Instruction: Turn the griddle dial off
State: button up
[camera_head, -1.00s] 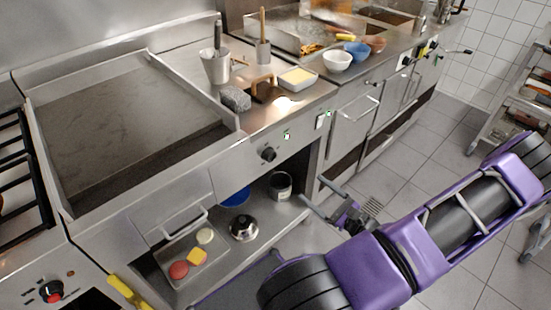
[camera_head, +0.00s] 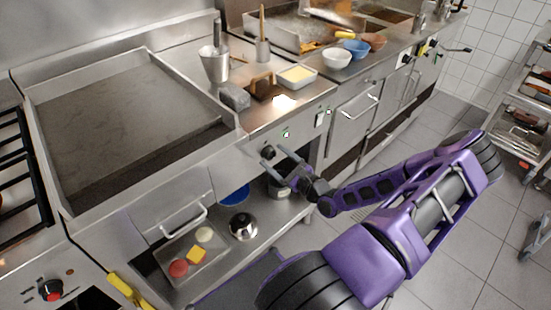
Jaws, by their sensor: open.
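The griddle dial (camera_head: 268,150) is a small black knob on the steel front panel below the right part of the griddle (camera_head: 130,125). My gripper (camera_head: 273,157) is open and empty in front of this panel. Its two fingers point toward the dial, with the fingertips close to it. I cannot tell whether they touch it. The fingers partly cover the view of the dial, and its turned position is too small to read.
A lower shelf holds a metal pot (camera_head: 243,226), a blue bowl (camera_head: 234,195) and a tray (camera_head: 187,262) of food pieces. A stove with a red-marked knob (camera_head: 50,290) stands at the left. A steel rack (camera_head: 520,125) stands at the right over open tiled floor.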

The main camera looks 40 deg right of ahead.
grip_shut()
dwell(0.5)
